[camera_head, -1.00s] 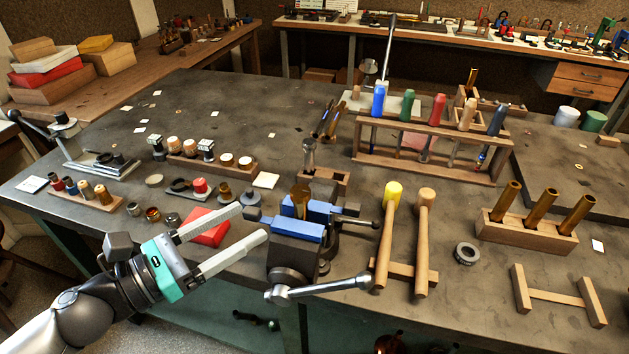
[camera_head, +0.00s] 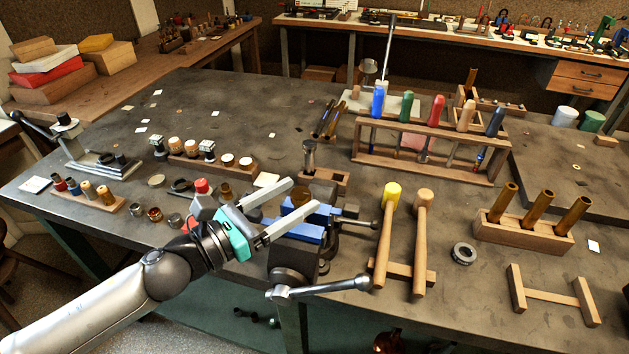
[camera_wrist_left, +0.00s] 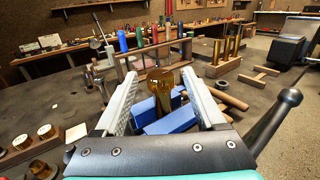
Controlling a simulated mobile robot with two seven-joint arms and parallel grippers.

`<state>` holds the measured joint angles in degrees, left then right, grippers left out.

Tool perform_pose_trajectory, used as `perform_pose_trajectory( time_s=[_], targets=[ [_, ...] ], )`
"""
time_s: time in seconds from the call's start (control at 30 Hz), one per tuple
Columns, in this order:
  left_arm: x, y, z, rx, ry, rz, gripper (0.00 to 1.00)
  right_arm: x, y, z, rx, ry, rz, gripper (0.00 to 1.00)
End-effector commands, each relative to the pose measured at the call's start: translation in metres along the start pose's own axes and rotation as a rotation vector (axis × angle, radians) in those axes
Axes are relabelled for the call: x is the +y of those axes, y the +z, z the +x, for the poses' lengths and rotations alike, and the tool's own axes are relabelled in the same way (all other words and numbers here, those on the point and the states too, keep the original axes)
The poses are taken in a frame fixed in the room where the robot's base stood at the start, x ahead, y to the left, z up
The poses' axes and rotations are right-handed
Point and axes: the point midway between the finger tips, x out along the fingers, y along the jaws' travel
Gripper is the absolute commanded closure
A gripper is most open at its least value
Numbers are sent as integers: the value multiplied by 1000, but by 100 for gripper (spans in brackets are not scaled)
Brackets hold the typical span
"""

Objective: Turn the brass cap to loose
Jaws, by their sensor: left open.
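The brass cap (camera_head: 300,197) stands up from the blue jaws (camera_head: 304,229) of the bench vise, near the table's front edge. In the left wrist view the brass cap (camera_wrist_left: 160,83) shows a round top, with a narrower brass part below between the blue jaws. My left gripper (camera_head: 303,195) is open and reaches in from the left, its two fingers pointing toward the cap. In the wrist view the cap appears between the fingers, with a gap on each side; contact is not visible. The lower brass part is partly hidden by the vise in the head view. My right gripper is not in view.
The vise handle (camera_head: 320,288) sticks out at the front. Two mallets (camera_head: 385,240) lean to the right of the vise. A screwdriver rack (camera_head: 430,150) stands behind. Small caps and jars (camera_head: 154,214) lie to the left. The back left of the table is mostly clear.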

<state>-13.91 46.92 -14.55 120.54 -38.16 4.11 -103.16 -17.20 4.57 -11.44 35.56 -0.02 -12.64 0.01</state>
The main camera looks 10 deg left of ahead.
Motion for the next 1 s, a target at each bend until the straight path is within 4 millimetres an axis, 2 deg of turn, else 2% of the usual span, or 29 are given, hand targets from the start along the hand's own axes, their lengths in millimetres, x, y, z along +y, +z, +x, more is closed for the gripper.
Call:
perform_pose_trajectory(
  time_s=[0.3, 0.5, 0.9, 1.0],
  targets=[
    [1, 2, 34, -3, 2, 0, 28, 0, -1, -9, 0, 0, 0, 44],
    [0, 1, 48, -2, 1, -1, 28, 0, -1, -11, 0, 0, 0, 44],
    [0, 0, 52, 0, 1, -1, 28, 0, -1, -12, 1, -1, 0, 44],
    [0, 0, 52, 0, 1, -1, 37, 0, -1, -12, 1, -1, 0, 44]
  ],
)
